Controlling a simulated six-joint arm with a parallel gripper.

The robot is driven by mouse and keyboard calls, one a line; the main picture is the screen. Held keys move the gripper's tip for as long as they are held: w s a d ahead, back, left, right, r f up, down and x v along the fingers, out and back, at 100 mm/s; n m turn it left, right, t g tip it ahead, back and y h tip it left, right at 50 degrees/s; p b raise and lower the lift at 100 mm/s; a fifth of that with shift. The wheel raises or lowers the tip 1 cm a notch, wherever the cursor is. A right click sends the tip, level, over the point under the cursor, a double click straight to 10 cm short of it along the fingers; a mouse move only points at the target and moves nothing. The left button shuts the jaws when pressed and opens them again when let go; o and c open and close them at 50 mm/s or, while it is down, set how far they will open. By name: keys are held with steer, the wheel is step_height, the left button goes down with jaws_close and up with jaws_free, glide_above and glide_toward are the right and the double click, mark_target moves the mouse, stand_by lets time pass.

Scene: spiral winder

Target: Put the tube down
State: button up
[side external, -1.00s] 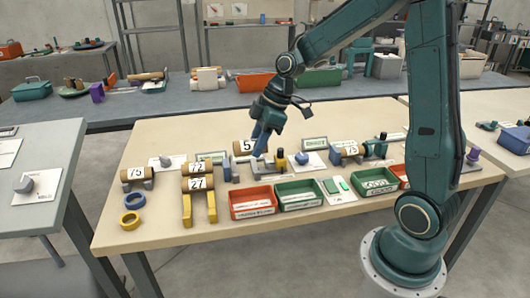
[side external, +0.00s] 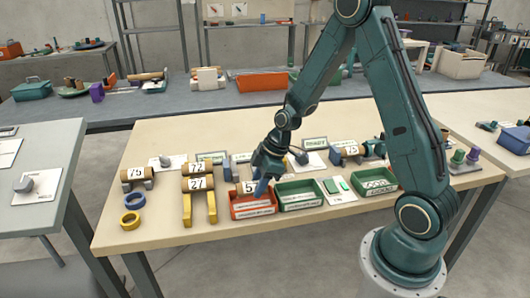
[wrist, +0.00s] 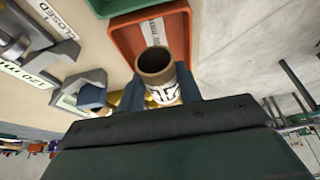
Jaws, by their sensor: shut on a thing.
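My gripper (side external: 262,188) is shut on a brown cardboard tube (side external: 248,187) with a white number label, partly hidden by the fingers in the side view. The tube is above the red bin (side external: 254,209) at the table's front. In the wrist view the tube (wrist: 155,64) sits between the fingers, its open end toward the red bin (wrist: 122,38). I cannot tell whether the tube touches the bin.
A green bin (side external: 299,204) stands right beside the red one. Tubes marked 72 (side external: 197,169) and 27 (side external: 198,184) lie on a yellow rack to the left. Tube 75 (side external: 134,174) is farther left, near blue and yellow rings. Tube 15 (side external: 352,150) is at the right.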

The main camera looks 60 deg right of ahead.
mark_target(259, 204)
steer(key=shift+f, duration=1.9)
steer(key=shift+f, duration=0.25)
steer(key=o, duration=0.7)
steer(key=shift+f, duration=0.1)
steer(key=shift+o, duration=0.2)
steer(key=shift+r, duration=0.2)
steer(key=shift+d+r, duration=0.1)
steer(key=shift+r, duration=0.35)
steer(key=v, duration=1.1)
steer(key=shift+s+r, duration=0.15)
steer(key=shift+r, duration=0.05)
